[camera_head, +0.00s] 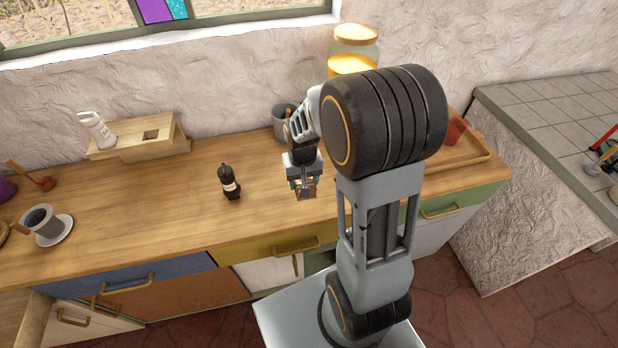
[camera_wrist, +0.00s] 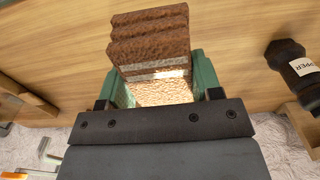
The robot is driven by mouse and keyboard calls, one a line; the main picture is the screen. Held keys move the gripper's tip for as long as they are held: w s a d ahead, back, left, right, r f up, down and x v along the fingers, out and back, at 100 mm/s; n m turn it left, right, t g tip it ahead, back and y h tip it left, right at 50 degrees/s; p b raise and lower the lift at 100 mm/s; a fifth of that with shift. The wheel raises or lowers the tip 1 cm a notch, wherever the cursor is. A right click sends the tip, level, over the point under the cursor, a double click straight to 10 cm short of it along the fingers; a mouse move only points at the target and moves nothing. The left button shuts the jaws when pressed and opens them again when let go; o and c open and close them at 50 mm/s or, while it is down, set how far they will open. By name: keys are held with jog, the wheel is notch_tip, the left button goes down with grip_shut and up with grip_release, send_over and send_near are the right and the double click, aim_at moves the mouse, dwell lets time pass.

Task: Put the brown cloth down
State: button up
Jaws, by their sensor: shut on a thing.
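The brown cloth (camera_wrist: 150,40) is folded into a thick stack with a pale band across it. It sits between the green fingers of my gripper (camera_wrist: 152,88) in the wrist view, and the gripper is shut on it. In the head view my gripper (camera_head: 304,184) is over the right part of the wooden counter (camera_head: 150,215), with the cloth (camera_head: 306,193) showing small and brownish at its tip. I cannot tell from these views how far the cloth is above the counter top.
A dark pepper mill (camera_head: 229,182) stands left of my gripper; it also shows in the wrist view (camera_wrist: 293,68). A grey pot (camera_head: 284,120) and a glass jar (camera_head: 354,50) stand behind. A wooden tray (camera_head: 478,158) is at right. A cup on a saucer (camera_head: 55,232) is at left. Counter between is clear.

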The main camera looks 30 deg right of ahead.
jog(key=w+d+f, duration=0.2)
jog(key=w+d+f+p, duration=0.1)
jog(key=w+d+f, duration=0.1)
jog(key=f, duration=0.1)
jog(key=shift+w+d+f, duration=0.35)
jog(key=shift+w, duration=0.05)
jog(key=shift+w+d+f, duration=0.25)
jog(key=shift+w+f, duration=0.05)
jog(key=shift+f, duration=0.25)
jog(key=shift+w+d+f+p, duration=0.15)
jog(key=shift+f+p, duration=0.25)
jog(key=shift+f, duration=1.35)
jog(key=shift+f, duration=0.2)
jog(key=o, duration=1)
jog(key=shift+o, duration=0.2)
